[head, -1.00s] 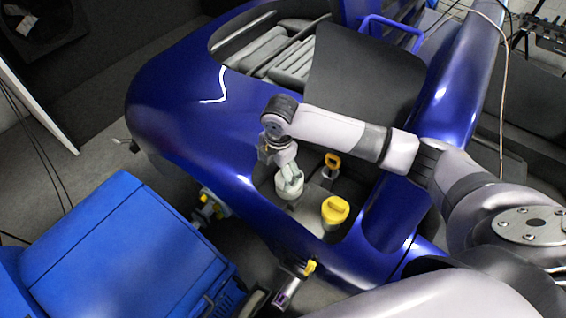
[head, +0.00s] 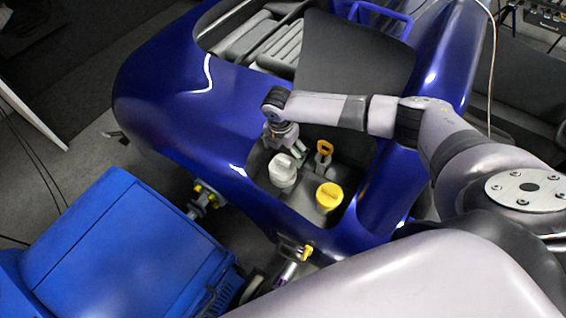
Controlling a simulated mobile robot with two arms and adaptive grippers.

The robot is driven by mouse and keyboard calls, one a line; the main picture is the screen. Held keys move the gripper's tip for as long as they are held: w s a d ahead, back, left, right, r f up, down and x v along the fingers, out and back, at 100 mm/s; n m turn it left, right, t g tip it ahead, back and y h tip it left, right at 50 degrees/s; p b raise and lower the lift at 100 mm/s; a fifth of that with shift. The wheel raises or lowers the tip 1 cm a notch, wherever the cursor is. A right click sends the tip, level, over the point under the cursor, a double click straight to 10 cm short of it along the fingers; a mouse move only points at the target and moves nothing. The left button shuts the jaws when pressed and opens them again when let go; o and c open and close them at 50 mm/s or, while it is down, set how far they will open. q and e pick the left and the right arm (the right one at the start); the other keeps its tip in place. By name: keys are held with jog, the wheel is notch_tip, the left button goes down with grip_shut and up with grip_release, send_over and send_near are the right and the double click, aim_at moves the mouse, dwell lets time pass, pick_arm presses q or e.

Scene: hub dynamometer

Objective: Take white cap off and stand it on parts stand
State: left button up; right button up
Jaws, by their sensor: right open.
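The white cap (head: 283,168) sits upright in the recessed bay of the blue bodywork, to the left of a yellow cap. My right gripper (head: 297,152) is open, just behind and above the white cap. Its fingers are small and partly hidden, and I cannot tell whether they touch the cap. The cap's top shows clear of the fingers. I cannot make out a parts stand. My left gripper is not in view.
The bay is bounded by blue bodywork (head: 165,105). A blue machine (head: 125,245) stands at the lower left, with grey floor between.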

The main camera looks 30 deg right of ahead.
aim_at(283, 160)
jog(key=f, duration=0.2)
jog(key=f+p, duration=0.1)
jog(key=f, duration=0.1)
jog(key=shift+a+f, duration=0.2)
jog(key=shift+f, duration=0.7)
jog(key=shift+c, duration=0.2)
jog(key=c, duration=1.2)
